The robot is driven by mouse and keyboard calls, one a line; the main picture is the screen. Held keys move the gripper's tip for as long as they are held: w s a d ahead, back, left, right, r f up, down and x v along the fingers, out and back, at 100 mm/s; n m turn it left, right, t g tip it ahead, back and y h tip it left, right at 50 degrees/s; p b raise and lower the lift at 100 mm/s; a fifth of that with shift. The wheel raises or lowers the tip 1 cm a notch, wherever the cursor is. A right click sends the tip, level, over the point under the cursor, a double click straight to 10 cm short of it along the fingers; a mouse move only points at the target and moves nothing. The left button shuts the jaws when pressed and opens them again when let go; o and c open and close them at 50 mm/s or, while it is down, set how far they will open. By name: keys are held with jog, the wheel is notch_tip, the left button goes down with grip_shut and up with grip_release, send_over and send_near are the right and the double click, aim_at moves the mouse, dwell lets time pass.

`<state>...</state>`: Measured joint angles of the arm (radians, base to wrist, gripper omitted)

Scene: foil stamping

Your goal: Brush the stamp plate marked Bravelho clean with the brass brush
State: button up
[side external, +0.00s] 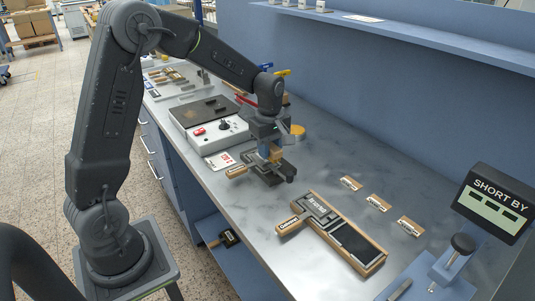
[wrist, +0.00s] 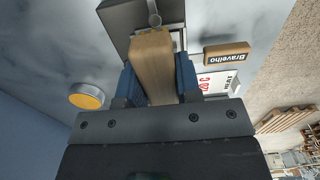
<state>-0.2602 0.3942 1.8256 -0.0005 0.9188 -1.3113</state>
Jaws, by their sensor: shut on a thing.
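My gripper (side external: 273,148) is shut on a wooden-bodied brush (wrist: 153,60), gripped between its blue fingers in the wrist view. The brush's bristles are mostly hidden. The stamp plate (wrist: 118,18) is a dark grey block with a wooden handle marked Bravelho (wrist: 226,54). In the side external view this handle (side external: 237,172) points left, and the plate lies on the bench under my gripper. The brush is right over the plate; I cannot tell whether it touches. The plate's face is largely hidden by the brush and gripper.
A wooden tray (side external: 374,264) holds another handled plate (side external: 318,207) and a dark pad (side external: 354,241). A control box (side external: 202,133) stands behind left. A red-lettered card (side external: 219,160) and yellow tin (side external: 297,131) are close by. Several labelled wooden pieces (side external: 378,203) lie right.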

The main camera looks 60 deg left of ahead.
jog(key=shift+r, duration=2.7)
